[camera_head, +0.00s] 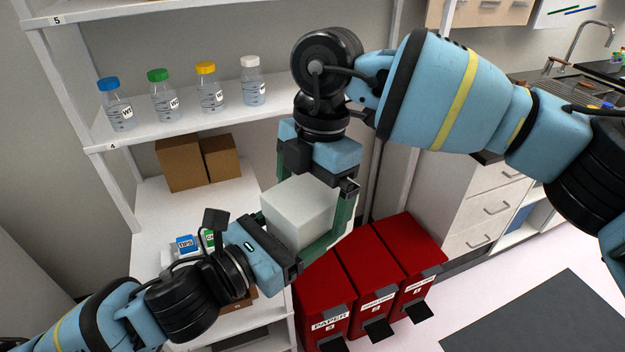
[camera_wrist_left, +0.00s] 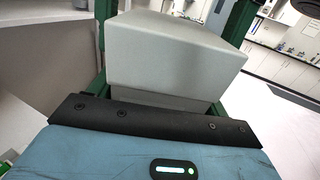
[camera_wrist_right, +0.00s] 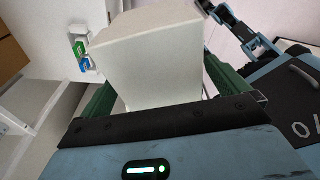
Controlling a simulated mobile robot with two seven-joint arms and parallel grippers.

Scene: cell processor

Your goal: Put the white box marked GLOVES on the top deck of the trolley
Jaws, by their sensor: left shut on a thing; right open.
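A plain white box (camera_head: 298,212) is held in the air in front of the shelf rack; no GLOVES lettering shows on its visible faces. My left gripper (camera_head: 318,228) is shut on the box from below left, and the box fills the space between its green fingers in the left wrist view (camera_wrist_left: 170,55). My right gripper (camera_head: 312,195) comes down from above and is open, with its green fingers on either side of the box. The box also shows between them in the right wrist view (camera_wrist_right: 150,60). Contact by the right fingers cannot be told. The trolley is not in view.
Red bins (camera_head: 372,268) stand on the floor below and right of the box. The rack's upper shelf (camera_head: 135,135) holds several capped bottles; brown cartons (camera_head: 182,163) and small boxes (camera_head: 187,243) sit lower. White drawers (camera_head: 490,190) stand at right.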

